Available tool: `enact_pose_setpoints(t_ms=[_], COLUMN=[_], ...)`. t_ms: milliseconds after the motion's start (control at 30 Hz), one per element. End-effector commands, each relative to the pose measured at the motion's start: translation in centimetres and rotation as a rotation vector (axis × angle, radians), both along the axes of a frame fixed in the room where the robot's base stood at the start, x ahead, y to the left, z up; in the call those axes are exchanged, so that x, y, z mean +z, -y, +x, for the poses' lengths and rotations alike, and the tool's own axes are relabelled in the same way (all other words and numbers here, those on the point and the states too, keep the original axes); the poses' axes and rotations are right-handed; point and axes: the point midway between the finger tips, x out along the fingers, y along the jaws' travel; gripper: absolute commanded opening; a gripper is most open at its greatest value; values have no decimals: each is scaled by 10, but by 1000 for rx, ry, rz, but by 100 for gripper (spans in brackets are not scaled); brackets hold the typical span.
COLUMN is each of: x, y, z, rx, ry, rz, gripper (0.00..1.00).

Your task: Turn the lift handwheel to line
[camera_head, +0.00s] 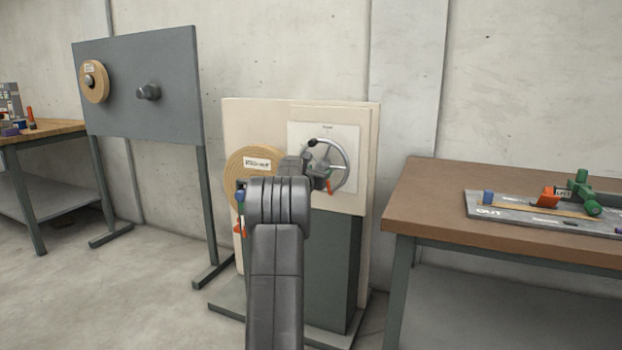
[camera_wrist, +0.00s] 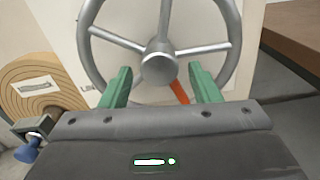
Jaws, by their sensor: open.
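The lift handwheel (camera_head: 346,156) is a grey ring with spokes on a white plate (camera_head: 298,131) on the front of the cream machine. In the wrist view the handwheel (camera_wrist: 163,25) fills the upper middle, with its round hub between and beyond my fingers. An orange-red pointer (camera_wrist: 179,92) shows below the hub. My gripper (camera_wrist: 162,84) is open, its two green fingers apart in front of the wheel's lower part. I cannot tell whether they touch the rim. In the head view my arm hides the wheel's lower left. A dark knob (camera_head: 312,142) sits at the rim's upper left.
A labelled tan roll (camera_head: 251,163) is on the machine, left of the wheel. A blue knob (camera_wrist: 27,151) is at lower left in the wrist view. A brown table (camera_head: 424,198) with a grey board (camera_head: 507,215) stands to the right. A grey panel (camera_head: 140,88) stands left.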

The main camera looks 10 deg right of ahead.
Motion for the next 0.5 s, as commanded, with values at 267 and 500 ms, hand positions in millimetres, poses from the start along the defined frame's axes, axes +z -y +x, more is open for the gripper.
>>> enact_pose_setpoints(t_ms=[267, 500], x=[0, 0], y=[-26, -52], z=[-37, -76], rx=[3, 2], ry=[-1, -1], rz=[-2, -2], gripper=[56, 56])
